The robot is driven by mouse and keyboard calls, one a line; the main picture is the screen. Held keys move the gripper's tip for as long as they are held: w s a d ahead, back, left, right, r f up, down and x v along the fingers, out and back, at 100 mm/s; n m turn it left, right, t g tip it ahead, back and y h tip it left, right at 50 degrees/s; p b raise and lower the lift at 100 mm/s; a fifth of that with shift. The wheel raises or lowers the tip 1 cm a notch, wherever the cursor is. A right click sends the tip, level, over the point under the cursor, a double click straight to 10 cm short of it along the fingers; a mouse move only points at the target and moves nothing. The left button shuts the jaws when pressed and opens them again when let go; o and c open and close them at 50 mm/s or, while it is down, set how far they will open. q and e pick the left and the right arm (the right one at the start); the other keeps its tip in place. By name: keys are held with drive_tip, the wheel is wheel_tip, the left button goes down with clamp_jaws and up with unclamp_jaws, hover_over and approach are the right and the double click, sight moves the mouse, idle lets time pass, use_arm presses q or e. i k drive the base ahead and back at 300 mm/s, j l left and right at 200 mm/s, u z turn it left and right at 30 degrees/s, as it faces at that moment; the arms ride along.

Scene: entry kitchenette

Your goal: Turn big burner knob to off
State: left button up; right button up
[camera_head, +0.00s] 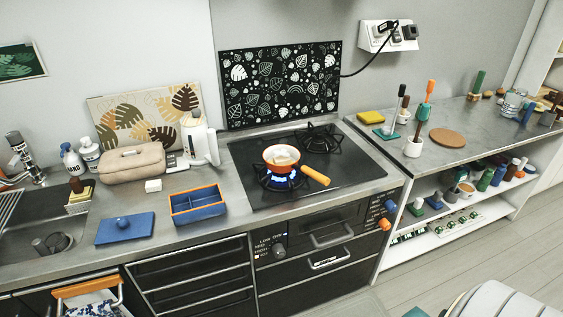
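The stove (330,172) has a black cooktop set in the counter. An orange pot (282,158) with an orange handle and pale contents sits on the front left burner. Blue flame (280,181) shows under it. A dark round knob (280,253) is at the left of the stove's front panel, beside small lettering that seems to include LOW and OFF. I cannot read its exact setting. A blue knob (391,206) and an orange knob (385,224) are at the panel's right end. Which knob is labelled big burner is too small to tell. Neither gripper is in view.
A white kettle (199,140) stands behind. An oven handle (330,237) juts out between the knobs.

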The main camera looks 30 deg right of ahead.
sight(277, 248)
drive_tip(key=z, duration=1.05)
